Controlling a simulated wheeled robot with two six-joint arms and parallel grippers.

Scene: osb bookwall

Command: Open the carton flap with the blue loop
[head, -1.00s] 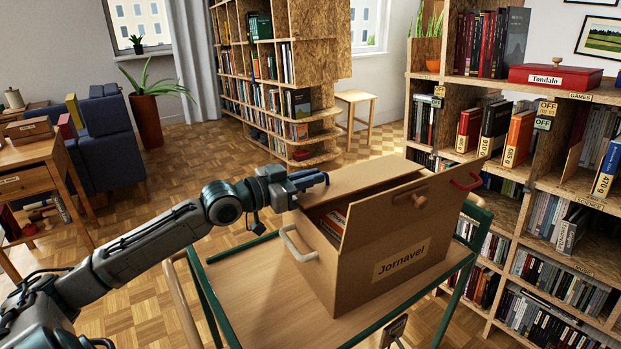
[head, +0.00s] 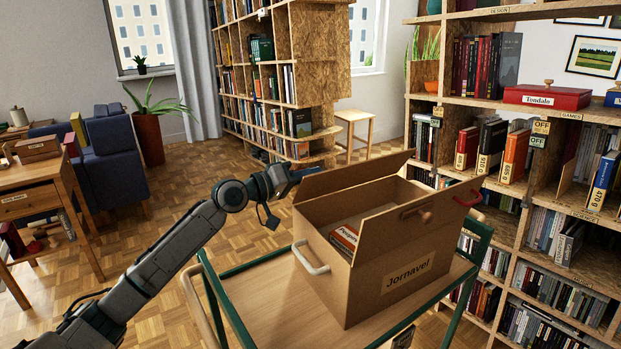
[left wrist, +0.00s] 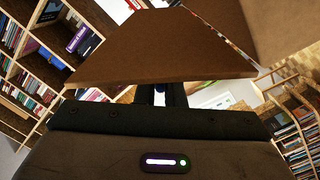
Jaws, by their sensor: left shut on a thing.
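The brown carton (head: 385,290) labelled "Jornavel" stands on a green-framed trolley. Its far flap (head: 352,174) is raised and leans up from the back edge; it also shows in the left wrist view (left wrist: 160,52) as a brown panel. The near flap (head: 385,228), with a wooden knob, is also up. My left gripper (head: 300,174) is at the left end of the far flap, shut on the blue loop, which is mostly hidden by the flap and the fingers. A white loop (head: 312,262) is on the left side and a red loop (head: 468,197) on the right. My right gripper is out of view.
A red-and-white item (head: 344,238) lies inside the carton. The trolley's wooden top (head: 290,300) is bare at the front left. A tall bookcase (head: 500,190) stands close at right. A desk (head: 40,190) and blue armchair (head: 115,165) are at left, with open floor between.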

